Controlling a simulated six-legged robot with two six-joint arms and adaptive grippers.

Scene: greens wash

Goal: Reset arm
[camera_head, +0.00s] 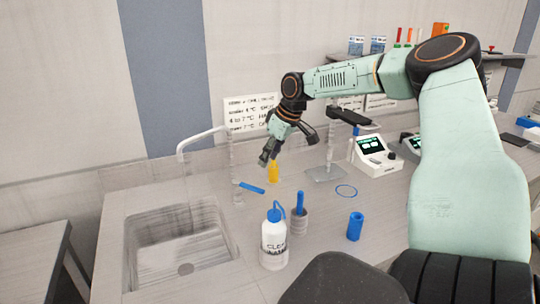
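My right arm comes in from the right and reaches across the counter. Its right gripper (288,152) hangs over the back of the counter with its two dark fingers spread apart and nothing between them. A small yellow item (273,173) shows just below the left finger; I cannot tell how far apart they are. My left gripper is out of view.
A sink (180,245) with a pale tap (197,138) is at left. A white wash bottle (274,238) with a blue nozzle, a grey holder (299,219) with a blue item, and a blue cylinder (355,226) stand in front. A white instrument (376,154) stands behind.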

